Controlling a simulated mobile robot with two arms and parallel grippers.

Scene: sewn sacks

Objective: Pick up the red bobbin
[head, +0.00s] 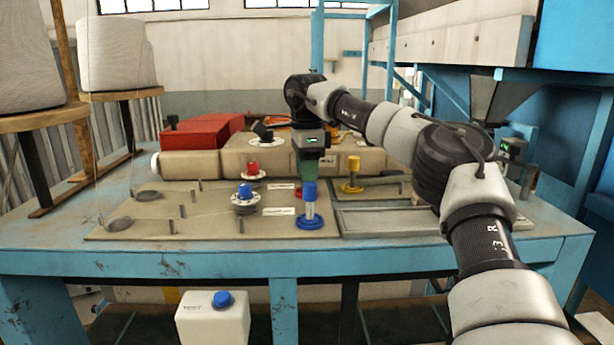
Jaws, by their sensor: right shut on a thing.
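My right gripper (308,174) reaches down over the middle of the blue bench, with greenish fingers pointing down. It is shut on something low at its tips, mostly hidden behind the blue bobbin. A small patch of red shows there, which looks like the red bobbin (298,192); whether it is lifted I cannot tell. The blue bobbin (309,191) stands upright on a post with a round blue base (310,222), just in front of the gripper. A yellow bobbin (354,162) stands on its yellow base to the right. My left gripper is out of view.
Red-capped (252,168) and blue-capped (245,191) round fittings stand left of the gripper, with thread and short pegs nearby. A beige machine body (190,164) lies behind. An empty framed recess (390,220) is at right. Large cones (115,55) stand at the left.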

